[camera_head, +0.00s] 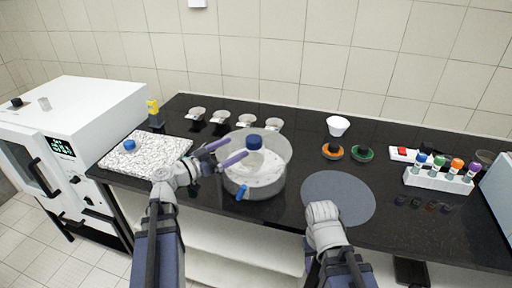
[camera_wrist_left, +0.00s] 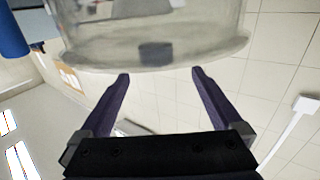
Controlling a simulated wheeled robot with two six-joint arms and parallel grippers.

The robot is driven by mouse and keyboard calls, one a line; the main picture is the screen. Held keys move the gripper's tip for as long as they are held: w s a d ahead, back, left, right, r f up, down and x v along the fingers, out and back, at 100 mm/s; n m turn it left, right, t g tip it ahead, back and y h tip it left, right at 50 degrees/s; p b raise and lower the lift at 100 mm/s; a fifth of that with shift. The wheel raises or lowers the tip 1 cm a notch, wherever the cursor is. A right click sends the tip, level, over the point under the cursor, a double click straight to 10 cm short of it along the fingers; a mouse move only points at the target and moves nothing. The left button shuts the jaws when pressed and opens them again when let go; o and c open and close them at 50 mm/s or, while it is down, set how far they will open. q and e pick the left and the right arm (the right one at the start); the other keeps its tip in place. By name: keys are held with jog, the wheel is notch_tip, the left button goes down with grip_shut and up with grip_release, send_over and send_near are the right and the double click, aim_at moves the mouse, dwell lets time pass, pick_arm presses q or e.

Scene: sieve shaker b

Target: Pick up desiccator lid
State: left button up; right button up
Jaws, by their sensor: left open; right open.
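The clear glass desiccator (camera_head: 268,188) stands on the black bench with its clear lid (camera_head: 278,147) on top; the lid has a blue knob (camera_head: 254,142). A blue stopcock (camera_head: 243,192) is at its front. My left gripper (camera_head: 238,147) is open, its purple fingers reaching over the lid's left side toward the knob; contact cannot be told. In the left wrist view, clear glass (camera_wrist_left: 200,35) with a rim lies just beyond the spread, empty fingertips (camera_wrist_left: 160,73). My right gripper (camera_head: 323,212) is above the front of the round grey mat, its fingers hidden.
The round grey mat (camera_head: 345,190) is bare, right of the desiccator. Several small cups (camera_head: 220,118) stand behind it. A white bowl (camera_head: 338,125), orange (camera_head: 333,152) and green (camera_head: 362,153) discs and a tube rack (camera_head: 438,180) are at right. A speckled slab (camera_head: 150,155) and white oven (camera_head: 75,120) are left.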

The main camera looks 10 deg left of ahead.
aim_at(247, 144)
pick_arm(q)
jog(key=shift+d+f+b+x, duration=0.1)
jog(key=shift+f+b+x, duration=0.05)
jog(key=shift+x, duration=1.65)
jog(key=shift+d+f+b+x, duration=0.1)
jog(key=shift+f+b+x, duration=0.05)
jog(key=shift+x, duration=1.7)
jog(key=shift+s, duration=0.15)
jog(key=shift+c, duration=0.2)
grip_shut()
